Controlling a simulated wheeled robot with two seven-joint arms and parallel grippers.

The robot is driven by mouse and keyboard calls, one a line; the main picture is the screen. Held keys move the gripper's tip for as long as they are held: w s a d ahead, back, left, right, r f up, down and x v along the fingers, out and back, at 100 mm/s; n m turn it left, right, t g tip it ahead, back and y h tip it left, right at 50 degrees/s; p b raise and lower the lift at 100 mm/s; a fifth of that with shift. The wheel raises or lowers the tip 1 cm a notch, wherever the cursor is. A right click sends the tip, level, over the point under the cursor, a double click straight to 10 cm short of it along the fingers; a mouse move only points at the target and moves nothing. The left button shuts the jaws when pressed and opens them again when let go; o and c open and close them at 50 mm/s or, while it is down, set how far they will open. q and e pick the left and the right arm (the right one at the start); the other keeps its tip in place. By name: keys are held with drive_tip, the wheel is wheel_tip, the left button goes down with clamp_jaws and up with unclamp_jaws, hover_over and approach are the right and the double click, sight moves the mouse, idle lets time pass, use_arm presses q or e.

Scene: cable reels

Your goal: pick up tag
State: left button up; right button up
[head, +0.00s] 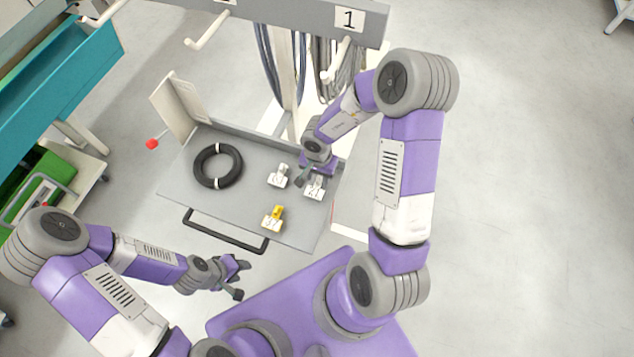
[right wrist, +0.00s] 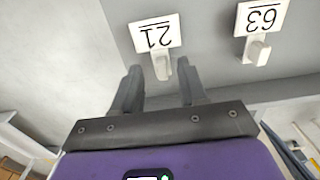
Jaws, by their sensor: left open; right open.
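Two white tags stand on the grey tray of the cart (head: 215,212). The tag marked 21 (head: 315,190) also shows in the right wrist view (right wrist: 154,34). The tag marked 63 (head: 277,179) also shows there (right wrist: 262,17), to the right. My right gripper (head: 308,179) is open over the tray beside tag 21. In the right wrist view its fingertips (right wrist: 160,70) are on either side of tag 21's upright grip, with gaps visible. My left gripper (head: 240,279) is open and empty, in front of the tray.
A black cable coil (head: 218,166) lies on the tray's left side. A dark handle (head: 225,232) runs along the near edge. Behind stands a rack (head: 300,14) with hooks and hanging cables, labelled 1. A teal shelf (head: 60,85) is at left.

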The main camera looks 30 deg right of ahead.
sight(318, 179)
wheel_tip(318, 179, down, 3)
drive_tip(key=shift+f+b, duration=0.2)
drive_tip(key=shift+b, duration=0.45)
drive_tip(key=shift+w, duration=0.1)
clamp_jaws()
drive_tip(key=shift+r, duration=0.1)
wheel_tip(318, 179, up, 10)
drive_tip(key=p, duration=0.5)
